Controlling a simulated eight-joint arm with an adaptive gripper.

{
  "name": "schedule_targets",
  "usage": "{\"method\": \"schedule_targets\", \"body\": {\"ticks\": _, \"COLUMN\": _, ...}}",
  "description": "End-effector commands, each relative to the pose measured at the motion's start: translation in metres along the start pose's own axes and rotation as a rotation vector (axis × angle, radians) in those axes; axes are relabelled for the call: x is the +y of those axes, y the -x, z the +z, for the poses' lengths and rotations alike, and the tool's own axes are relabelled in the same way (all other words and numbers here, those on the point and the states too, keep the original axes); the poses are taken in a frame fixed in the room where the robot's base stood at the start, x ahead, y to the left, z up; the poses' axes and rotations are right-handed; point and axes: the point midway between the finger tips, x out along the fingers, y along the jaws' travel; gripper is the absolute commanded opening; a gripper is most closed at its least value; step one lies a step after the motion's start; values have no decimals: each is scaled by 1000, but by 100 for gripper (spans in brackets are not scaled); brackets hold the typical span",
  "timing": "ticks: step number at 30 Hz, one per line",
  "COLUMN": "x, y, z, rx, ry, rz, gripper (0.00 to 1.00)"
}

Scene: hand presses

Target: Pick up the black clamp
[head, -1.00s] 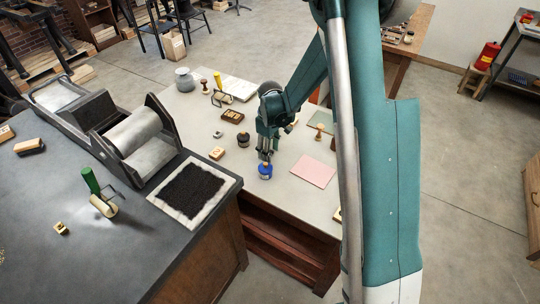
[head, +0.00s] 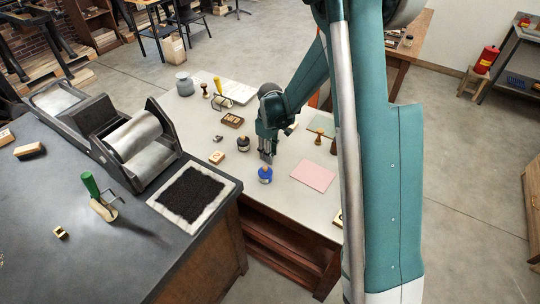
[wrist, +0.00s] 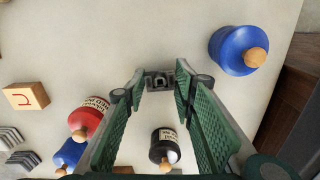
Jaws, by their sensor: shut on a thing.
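My gripper (wrist: 165,88) has its two green fingers closed around a small dark grey piece, the black clamp (wrist: 160,80), seen between the fingertips in the wrist view. In the head view my gripper (head: 267,154) is above the pale table, just behind the blue ink jar (head: 265,175). The clamp is too small there to make out clearly. Its exact height above the table is hard to judge.
In the wrist view a blue jar (wrist: 238,50) stands to the upper right. A red jar (wrist: 90,118) and a black jar (wrist: 164,147) stand below. A wooden block (wrist: 26,96) lies left. A pink sheet (head: 313,175) lies right of my gripper in the head view.

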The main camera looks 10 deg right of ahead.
Motion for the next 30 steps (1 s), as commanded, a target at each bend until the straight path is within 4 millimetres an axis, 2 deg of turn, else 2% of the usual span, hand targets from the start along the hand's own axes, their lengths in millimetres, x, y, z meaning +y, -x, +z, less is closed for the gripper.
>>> {"method": "schedule_targets", "body": {"ticks": 18, "x": 0, "y": 78, "z": 0, "rx": 0, "ry": 0, "rz": 0, "gripper": 14}}
{"method": "schedule_targets", "body": {"ticks": 24, "x": 0, "y": 88, "z": 0, "rx": 0, "ry": 0, "rz": 0, "gripper": 14}}
{"method": "schedule_targets", "body": {"ticks": 30, "x": 0, "y": 90, "z": 0, "rx": 0, "ry": 0, "rz": 0, "gripper": 14}}
